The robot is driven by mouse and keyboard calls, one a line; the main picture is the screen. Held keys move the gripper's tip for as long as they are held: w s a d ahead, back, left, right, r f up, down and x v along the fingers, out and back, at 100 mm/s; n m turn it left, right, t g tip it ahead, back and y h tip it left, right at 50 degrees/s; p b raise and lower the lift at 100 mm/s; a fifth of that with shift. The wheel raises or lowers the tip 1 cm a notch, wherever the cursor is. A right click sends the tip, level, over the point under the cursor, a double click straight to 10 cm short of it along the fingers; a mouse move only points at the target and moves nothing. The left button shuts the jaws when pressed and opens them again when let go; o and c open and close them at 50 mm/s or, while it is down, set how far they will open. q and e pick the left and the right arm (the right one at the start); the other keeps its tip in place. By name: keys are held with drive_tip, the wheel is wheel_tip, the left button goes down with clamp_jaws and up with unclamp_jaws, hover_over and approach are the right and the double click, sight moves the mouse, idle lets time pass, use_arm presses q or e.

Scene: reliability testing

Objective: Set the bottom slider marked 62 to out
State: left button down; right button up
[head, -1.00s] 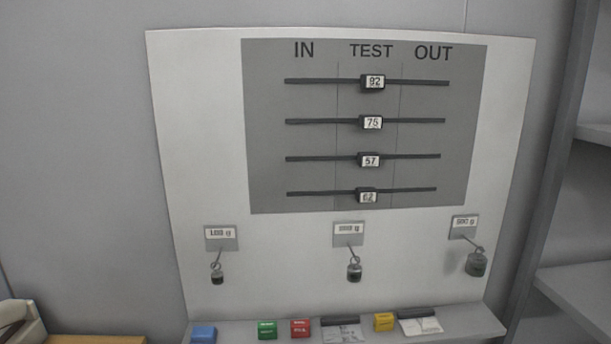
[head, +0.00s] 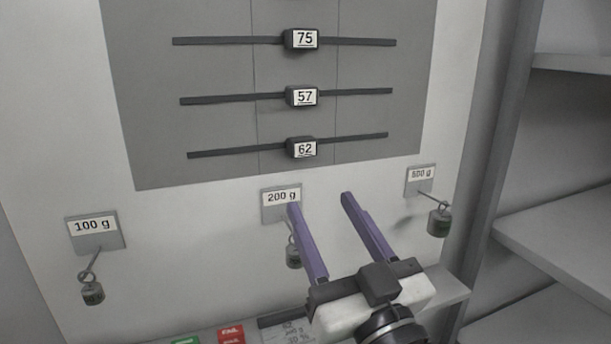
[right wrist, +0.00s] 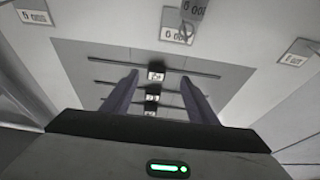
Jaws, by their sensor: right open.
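The bottom slider marked 62 (head: 302,148) is a small black block with a white label on a dark horizontal rail (head: 235,149). It sits in the middle column of the grey panel (head: 155,130). My right gripper (head: 320,201) is below it in the head view, its two purple fingers pointing up toward the panel, apart and empty. The fingers touch no slider that I can see. In the right wrist view the slider nearest the hanging weights (right wrist: 156,74) shows between the fingers, its number hard to read. My left gripper is not in view.
Sliders 57 (head: 303,97) and 75 (head: 304,39) are above, also in the middle column. Weights hang below the panel: 100 g (head: 92,293), 200 g (head: 293,256), partly behind a finger, and 500 g (head: 438,221). Shelves (head: 560,225) stand at the right.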

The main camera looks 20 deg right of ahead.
sight(305, 151)
drive_tip(key=shift+t, duration=0.4)
drive_tip(key=x, duration=0.3)
drive_tip(key=r+x, duration=0.1)
drive_tip(key=x, duration=0.2)
drive_tip(key=r+p+x, duration=0.1)
drive_tip(key=x, duration=0.2)
drive_tip(key=shift+s+d+r, duration=0.1)
drive_tip(key=shift+d, duration=0.15)
drive_tip(key=shift+w+r, duration=0.1)
drive_tip(key=shift+w, duration=0.35)
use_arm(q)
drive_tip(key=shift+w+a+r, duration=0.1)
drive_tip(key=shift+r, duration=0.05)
